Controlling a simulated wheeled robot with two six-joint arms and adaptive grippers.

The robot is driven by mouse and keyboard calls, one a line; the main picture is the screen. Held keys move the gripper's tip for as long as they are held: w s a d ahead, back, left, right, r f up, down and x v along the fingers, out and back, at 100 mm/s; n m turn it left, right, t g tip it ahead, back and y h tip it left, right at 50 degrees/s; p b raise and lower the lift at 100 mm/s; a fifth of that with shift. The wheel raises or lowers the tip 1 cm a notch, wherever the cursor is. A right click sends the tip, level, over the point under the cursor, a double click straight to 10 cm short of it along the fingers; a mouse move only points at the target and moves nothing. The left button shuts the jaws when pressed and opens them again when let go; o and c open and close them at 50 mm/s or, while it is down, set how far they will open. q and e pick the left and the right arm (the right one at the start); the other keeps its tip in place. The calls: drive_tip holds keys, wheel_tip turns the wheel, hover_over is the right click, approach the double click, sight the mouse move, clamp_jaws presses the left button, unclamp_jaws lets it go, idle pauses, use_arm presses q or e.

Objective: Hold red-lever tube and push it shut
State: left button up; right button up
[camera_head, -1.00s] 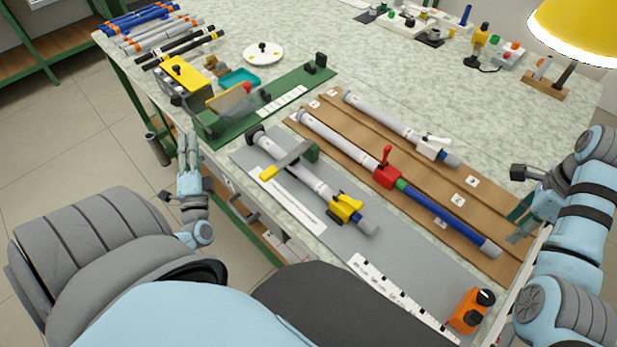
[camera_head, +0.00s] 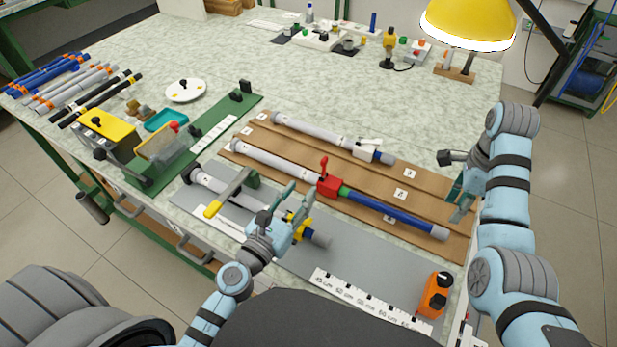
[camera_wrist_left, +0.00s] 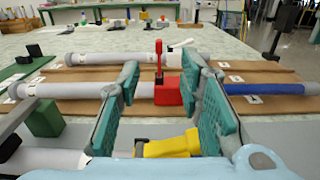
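The red-lever tube (camera_head: 270,165) lies on the brown grooved board. It has a grey left part, a red clamp block (camera_head: 329,187) with its lever standing up, a green band and a blue right part (camera_head: 400,215). In the left wrist view the red block (camera_wrist_left: 167,91) shows between the fingers, beyond them. My left gripper (camera_head: 290,207) is open and empty, above the yellow-lever tube and short of the red block. My right gripper (camera_head: 458,200) is at the board's right end, apart from the tube; its finger gap is unclear.
A white-lever tube (camera_head: 310,132) lies behind on the same board (camera_head: 425,185). An orange device (camera_head: 434,296) stands at the front right.

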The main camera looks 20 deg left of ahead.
sight(322, 162)
use_arm(q)
drive_tip(key=w, duration=0.4)
drive_tip(key=w+d, duration=0.1)
drive_tip(key=w, duration=0.8)
drive_tip(key=shift+d, duration=0.35)
drive_tip(key=shift+s, duration=0.1)
